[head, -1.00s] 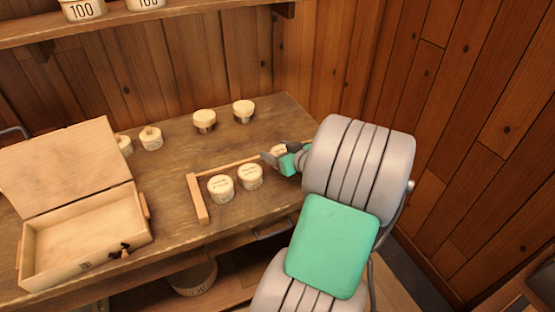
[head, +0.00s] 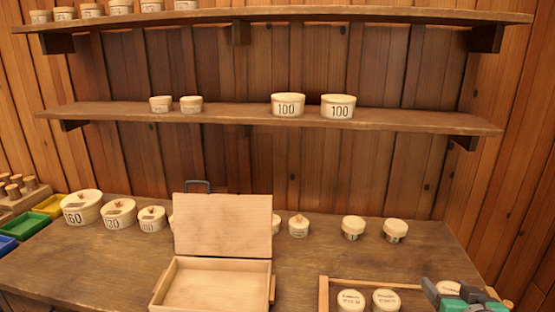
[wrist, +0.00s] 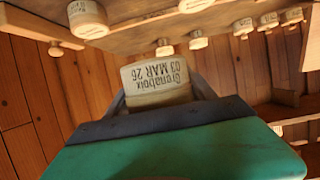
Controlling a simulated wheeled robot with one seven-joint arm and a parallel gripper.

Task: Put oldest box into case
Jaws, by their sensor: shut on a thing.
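The open wooden case (head: 166,289) stands on the bench at the bottom centre of the head view, its lid (head: 222,225) upright behind an empty-looking inside. My gripper (head: 452,293) is at the lower right, right of the case. It is shut on a round cream box (wrist: 155,80), whose label reads "03 MAR 26" upside down in the wrist view. In the head view that box is partly hidden by my gripper. Two similar round boxes, a left one (head: 351,300) and a right one (head: 386,300), stand left of it inside a wooden frame; their labels are too small to read.
The wooden frame (head: 323,294) lies between case and gripper. Two lidded pots (head: 353,228) stand behind it. Numbered tubs (head: 82,207) line the back left beside coloured bins (head: 47,206). A shelf (head: 240,118) with "100" tubs runs above the bench.

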